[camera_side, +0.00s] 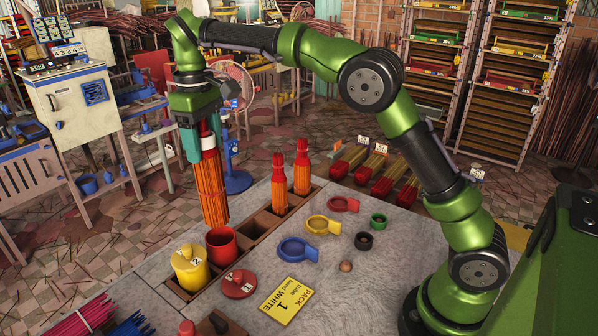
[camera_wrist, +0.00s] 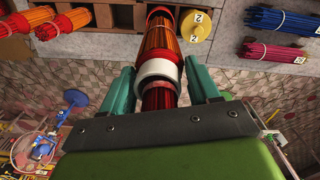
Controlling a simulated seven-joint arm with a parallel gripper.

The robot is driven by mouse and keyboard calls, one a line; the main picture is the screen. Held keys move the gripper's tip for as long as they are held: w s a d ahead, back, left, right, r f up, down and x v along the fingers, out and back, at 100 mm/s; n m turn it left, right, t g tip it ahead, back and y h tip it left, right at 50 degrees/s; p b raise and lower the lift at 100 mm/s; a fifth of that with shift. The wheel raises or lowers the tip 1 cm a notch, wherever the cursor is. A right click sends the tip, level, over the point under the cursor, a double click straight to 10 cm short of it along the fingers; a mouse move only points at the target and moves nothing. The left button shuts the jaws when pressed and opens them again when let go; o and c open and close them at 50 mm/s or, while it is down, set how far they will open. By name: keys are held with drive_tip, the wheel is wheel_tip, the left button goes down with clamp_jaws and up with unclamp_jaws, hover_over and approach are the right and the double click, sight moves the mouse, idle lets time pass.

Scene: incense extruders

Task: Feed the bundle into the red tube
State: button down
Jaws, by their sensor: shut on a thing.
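My gripper (camera_wrist: 160,90) is shut on an orange stick bundle (camera_side: 211,190) with a red upper part and a white band (camera_wrist: 159,70). The bundle hangs close to upright, its lower end down. The red tube (camera_side: 222,247) stands open at the top in the wooden rack. In the side view the bundle's lower end is above and slightly left of the tube's rim, apart from the opening. In the wrist view the tube (camera_wrist: 160,10) shows just beyond the bundle's end, partly hidden by it.
A yellow tube (camera_side: 190,271) marked 2 stands left of the red tube. Two orange bundles (camera_side: 279,190) (camera_side: 302,172) stand in the rack behind. Pink sticks (camera_side: 80,318) lie front left.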

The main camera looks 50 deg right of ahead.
sight(213, 198)
drive_tip(key=shift+f, duration=3.85)
drive_tip(key=shift+f, duration=7)
drive_tip(key=shift+c, duration=0.9)
unclamp_jaws()
drive_tip(key=shift+r, duration=0.15)
drive_tip(key=shift+r, duration=3.95)
